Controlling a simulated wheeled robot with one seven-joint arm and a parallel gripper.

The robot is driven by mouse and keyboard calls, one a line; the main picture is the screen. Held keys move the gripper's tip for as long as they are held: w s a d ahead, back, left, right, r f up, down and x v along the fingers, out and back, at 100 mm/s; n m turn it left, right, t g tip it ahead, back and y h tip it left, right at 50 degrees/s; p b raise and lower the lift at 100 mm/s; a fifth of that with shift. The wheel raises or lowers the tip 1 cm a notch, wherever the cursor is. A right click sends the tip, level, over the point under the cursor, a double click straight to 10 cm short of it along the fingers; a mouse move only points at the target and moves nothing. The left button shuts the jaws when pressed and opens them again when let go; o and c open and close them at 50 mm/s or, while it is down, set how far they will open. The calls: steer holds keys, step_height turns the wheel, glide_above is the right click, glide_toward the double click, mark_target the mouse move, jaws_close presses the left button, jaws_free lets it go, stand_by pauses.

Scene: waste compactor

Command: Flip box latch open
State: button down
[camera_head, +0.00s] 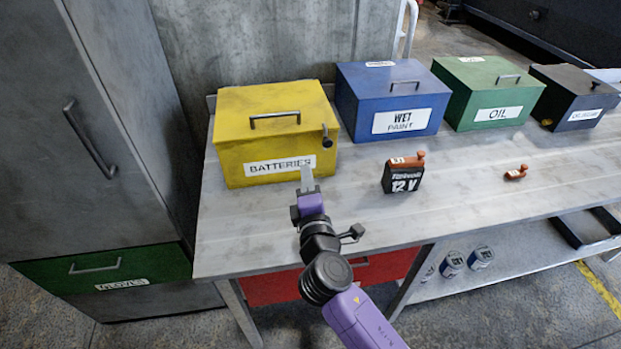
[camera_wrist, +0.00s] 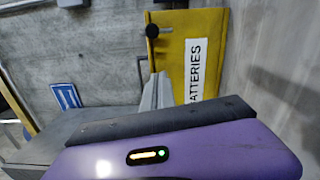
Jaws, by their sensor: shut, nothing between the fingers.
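The yellow box (camera_head: 268,132) marked BATTERIES stands at the left end of the workbench, its lid down. Its dark latch (camera_head: 326,137) is a small lever with a round knob at the front's right end. In the wrist view, the yellow box (camera_wrist: 188,60) appears turned on its side, with the latch knob (camera_wrist: 152,31) near the top. My gripper (camera_head: 307,170) is shut and empty, in front of the box near the right end of its label, below and a little left of the latch. The finger tips (camera_wrist: 160,78) look apart from the knob in the wrist view.
The workbench (camera_head: 240,222) also holds a blue WET PAINT box (camera_head: 392,98), a green OIL box (camera_head: 488,92) and a black box (camera_head: 574,98). A 12 V battery (camera_head: 403,174) and a small red-brown object (camera_head: 516,172) lie right of my gripper. A grey cabinet (camera_head: 100,120) stands left.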

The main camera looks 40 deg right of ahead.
mark_target(331, 144)
steer(key=w+d+p, duration=0.3)
steer(key=d, duration=0.4)
steer(key=shift+r, duration=0.35)
steer(key=shift+s+d+r+m, duration=0.15)
steer(key=shift+d+m, duration=0.2)
steer(key=shift+m, duration=0.45)
steer(key=m, duration=0.1)
steer(key=m+b, duration=0.1)
steer(key=d+m, duration=0.1)
steer(key=shift+s+r+m, duration=0.2)
steer(key=shift+s+m, duration=0.1)
steer(key=shift+s, duration=0.05)
steer(key=m+b, duration=0.1)
steer(key=d+m, duration=0.1)
steer(key=m, duration=0.1)
steer(key=shift+s+d+m+b, duration=0.1)
steer(key=shift+s+m+b, duration=0.2)
steer(key=shift+s+b, duration=0.1)
steer(key=shift+s+d+f+m+y+b, duration=0.15)
steer(key=shift+s+d+f+m+b, duration=0.4)
steer(key=shift+m, duration=0.95)
steer(key=shift+s+d+m+y+b, duration=0.1)
steer(key=shift+d+m+y+b, duration=0.2)
steer(key=shift+m+b, duration=0.85)
steer(key=shift+s+d+f+m+y+b, duration=0.1)
steer(key=shift+s+d+f+m+b, duration=0.3)
steer(key=shift+m, duration=1.45)
steer(key=shift+w+d+r, duration=0.1)
steer(key=shift+w, duration=0.05)
